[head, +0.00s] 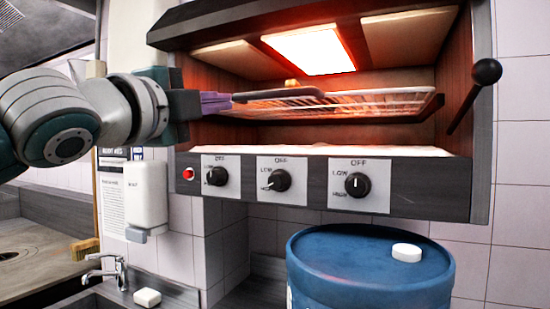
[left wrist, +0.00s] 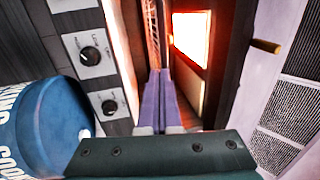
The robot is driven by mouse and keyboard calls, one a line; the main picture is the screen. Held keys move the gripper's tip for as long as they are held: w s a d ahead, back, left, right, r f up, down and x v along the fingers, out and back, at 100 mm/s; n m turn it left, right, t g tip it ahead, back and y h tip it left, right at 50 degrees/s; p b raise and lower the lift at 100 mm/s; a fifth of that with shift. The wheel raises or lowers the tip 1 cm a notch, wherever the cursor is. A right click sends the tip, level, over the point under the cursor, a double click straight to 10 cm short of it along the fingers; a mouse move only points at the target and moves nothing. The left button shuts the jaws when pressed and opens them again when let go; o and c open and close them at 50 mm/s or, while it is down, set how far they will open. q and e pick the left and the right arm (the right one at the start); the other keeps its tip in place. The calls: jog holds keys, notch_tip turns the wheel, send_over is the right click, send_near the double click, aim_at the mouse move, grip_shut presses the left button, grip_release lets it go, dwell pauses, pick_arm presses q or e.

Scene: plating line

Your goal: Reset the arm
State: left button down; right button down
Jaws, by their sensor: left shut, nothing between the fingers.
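My left arm comes in from the left in the head view. Its gripper (head: 229,101) points right, at the left side of the open grill (head: 330,182), level with the wire rack. The purple fingers are shut together with nothing between them. In the left wrist view the shut fingers (left wrist: 160,76) reach toward the grill opening, with the rack beyond their tips. The rack (head: 385,100) has a dark front handle (head: 280,93) close to the fingertips; I cannot tell whether they touch. My right gripper is not in view.
The grill's heating panel (head: 312,48) glows. A black-knobbed lever (head: 486,72) is at its right. Below are a blue drum (head: 370,275) with a white piece (head: 407,252) on top, a soap dispenser (head: 146,195), and a sink tap (head: 112,270). The wall at right is clear.

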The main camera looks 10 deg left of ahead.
pick_arm(q)
jog(key=s+f+n+g+y, duration=0.2)
jog(key=s+f+n, duration=0.2)
jog(key=f, duration=0.4)
jog(key=s+a+f+n+g+y, duration=0.1)
jog(key=s+f+n+g, duration=0.3)
jog(key=f, duration=0.4)
jog(key=s+f+n+g+y, duration=0.15)
jog(key=s+f+n, duration=0.3)
jog(key=f, duration=0.45)
jog(key=s+a+f+n+g+y, duration=0.1)
jog(key=s+a+f+n+g, duration=0.2)
jog(key=s, duration=0.5)
jog(key=s+f+n+g, duration=0.2)
jog(key=s+f, duration=0.2)
jog(key=s, duration=0.4)
jog(key=s+a+f+n+g+y, duration=0.1)
jog(key=s+a+f+n+g, duration=0.2)
jog(key=s, duration=0.5)
notch_tip(320, 180, up, 22)
jog(key=d+p, duration=0.1)
jog(key=p, duration=2.2)
jog(key=shift+w+d+m, duration=0.2)
jog(key=shift+w+m, duration=0.15)
jog(key=shift+w, duration=0.05)
jog(key=shift+f, duration=0.15)
